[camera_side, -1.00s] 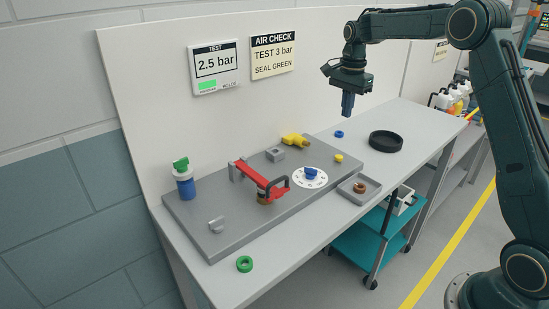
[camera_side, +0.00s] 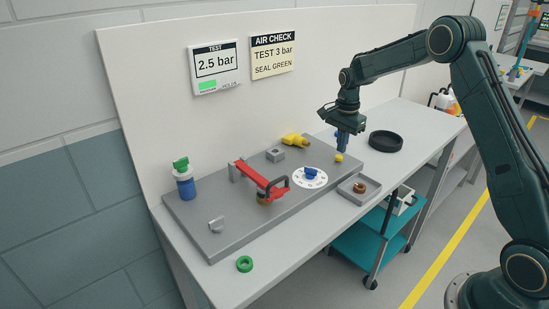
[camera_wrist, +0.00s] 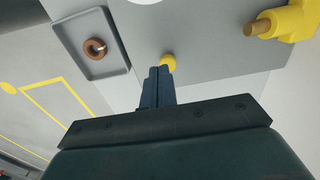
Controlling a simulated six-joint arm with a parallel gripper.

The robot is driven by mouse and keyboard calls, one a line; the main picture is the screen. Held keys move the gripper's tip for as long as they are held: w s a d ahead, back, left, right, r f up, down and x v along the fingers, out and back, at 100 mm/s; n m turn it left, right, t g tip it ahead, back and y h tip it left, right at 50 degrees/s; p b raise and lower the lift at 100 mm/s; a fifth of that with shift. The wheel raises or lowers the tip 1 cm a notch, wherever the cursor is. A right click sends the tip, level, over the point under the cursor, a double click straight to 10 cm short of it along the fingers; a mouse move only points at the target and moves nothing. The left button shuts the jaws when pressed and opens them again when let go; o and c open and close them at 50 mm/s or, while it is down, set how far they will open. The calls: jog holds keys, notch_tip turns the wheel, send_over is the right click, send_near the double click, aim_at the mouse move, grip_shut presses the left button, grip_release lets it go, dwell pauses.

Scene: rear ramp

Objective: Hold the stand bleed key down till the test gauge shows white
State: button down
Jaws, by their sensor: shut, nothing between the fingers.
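The test gauge (camera_side: 214,67) on the back panel reads 2.5 bar, with a lit green patch below the figures. A small round yellow button (camera_side: 338,158), likely the bleed key, sits at the right end of the grey stand plate (camera_side: 200,246); its label is not readable. It also shows in the wrist view (camera_wrist: 168,61). My gripper (camera_side: 342,152) is shut and empty, pointing down with its tips right at the yellow button. The tips (camera_wrist: 160,71) overlap the button's near edge in the wrist view. I cannot tell whether they touch it or press it.
A red clamp (camera_side: 258,178), a blue knob (camera_side: 311,172) on a white dial and a yellow fitting (camera_side: 295,140) stand on the plate. A tray (camera_side: 347,193) holds a brown ring (camera_side: 360,188). A black ring dish (camera_side: 385,142) lies right of my gripper.

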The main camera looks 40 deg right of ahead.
aim_at(340, 164)
jog(key=shift+f, duration=1.15)
jog(key=shift+f, duration=0.75)
jog(key=shift+s+f, duration=0.15)
jog(key=shift+f, duration=0.35)
dwell(3.0)
jog(key=shift+r, duration=0.1)
notch_tip(340, 164, up, 15)
jog(key=shift+w, duration=0.2)
dwell(0.6)
jog(key=shift+r, duration=0.2)
